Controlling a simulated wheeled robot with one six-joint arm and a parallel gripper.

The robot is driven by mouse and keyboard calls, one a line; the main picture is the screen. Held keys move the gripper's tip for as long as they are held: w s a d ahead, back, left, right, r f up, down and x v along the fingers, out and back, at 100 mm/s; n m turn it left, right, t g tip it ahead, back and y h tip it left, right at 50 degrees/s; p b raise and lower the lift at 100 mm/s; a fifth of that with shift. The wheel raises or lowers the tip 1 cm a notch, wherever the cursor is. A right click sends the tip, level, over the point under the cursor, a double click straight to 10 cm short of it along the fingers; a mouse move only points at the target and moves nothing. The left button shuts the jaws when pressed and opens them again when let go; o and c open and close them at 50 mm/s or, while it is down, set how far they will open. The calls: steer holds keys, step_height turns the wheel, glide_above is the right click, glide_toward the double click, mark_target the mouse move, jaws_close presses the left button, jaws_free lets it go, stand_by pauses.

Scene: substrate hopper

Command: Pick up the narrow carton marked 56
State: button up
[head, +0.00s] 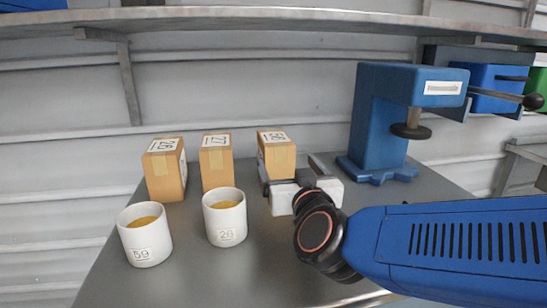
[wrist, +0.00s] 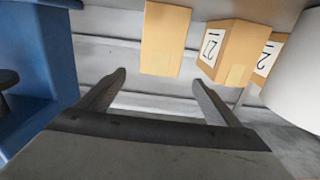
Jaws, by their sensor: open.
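The narrow carton whose top label appears to read 56 (head: 278,157) stands upright on the grey table, rightmost of three tan cartons. In the wrist view, the same carton (wrist: 165,40) shows a plain tan face at the upper middle, with no label visible. My gripper (head: 288,165) is open and empty at about table height, its fingers pointing at this carton. In the wrist view, my gripper (wrist: 159,79) has its two fingers spread wider than the carton, which lines up with the gap just beyond the tips. I cannot tell whether either finger reaches beside it.
A carton marked 27 (head: 217,164) and another carton (head: 165,172) stand to the left. White cups marked 59 (head: 144,236) and 26 (head: 225,218) stand in front of them. A blue press (head: 378,115) stands right of my gripper. A shelf (head: 250,18) runs overhead.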

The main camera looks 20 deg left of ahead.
mark_target(275, 142)
steer(key=x, duration=1.5)
steer(key=shift+w+a, duration=0.1)
steer(key=shift+w, duration=0.3)
steer(key=c, duration=1.6)
